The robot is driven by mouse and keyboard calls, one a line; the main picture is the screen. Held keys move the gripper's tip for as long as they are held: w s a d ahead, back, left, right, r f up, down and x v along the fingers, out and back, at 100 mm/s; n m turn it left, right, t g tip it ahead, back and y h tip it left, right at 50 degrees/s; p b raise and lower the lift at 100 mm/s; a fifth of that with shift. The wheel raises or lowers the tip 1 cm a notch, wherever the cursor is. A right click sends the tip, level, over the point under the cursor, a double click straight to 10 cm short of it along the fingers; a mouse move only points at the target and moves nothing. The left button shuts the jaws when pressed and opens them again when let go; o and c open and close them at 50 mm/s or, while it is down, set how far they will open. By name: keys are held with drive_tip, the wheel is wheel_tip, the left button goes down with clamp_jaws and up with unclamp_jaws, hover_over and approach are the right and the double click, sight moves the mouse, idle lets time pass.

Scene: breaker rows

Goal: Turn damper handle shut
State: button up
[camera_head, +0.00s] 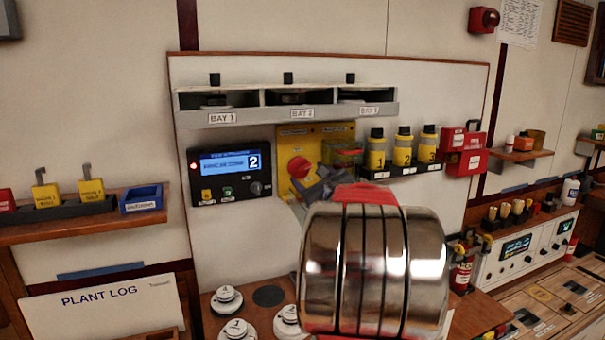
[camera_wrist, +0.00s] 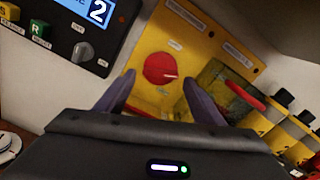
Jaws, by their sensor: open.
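A yellow panel (camera_head: 295,138) is on the white wall board. It carries a round red knob (camera_head: 299,167), which also shows in the wrist view (camera_wrist: 160,70) with a pale mark pointing right. To its right a red bar handle (camera_wrist: 246,97) lies tilted across a dark, worn, see-through-looking box (camera_wrist: 222,92); its red top shows in the head view (camera_head: 349,152). I cannot read which one is labelled damper. My gripper (camera_head: 322,186) is open and empty in front of the panel. In the wrist view its fingers (camera_wrist: 157,88) stand apart, either side of the knob's lower part, apparently not touching it.
A control unit (camera_head: 231,174) with a blue screen showing 2 is left of the panel. Yellow numbered bottles (camera_head: 403,150) stand on a rack to the right. A shelf (camera_head: 290,115) with three bays is above. White stacked discs (camera_head: 226,296) sit on the counter below.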

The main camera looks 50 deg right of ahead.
sight(302, 170)
drive_tip(key=shift+x, duration=2.25)
drive_tip(key=shift+c, duration=0.2)
drive_tip(key=c, duration=0.7)
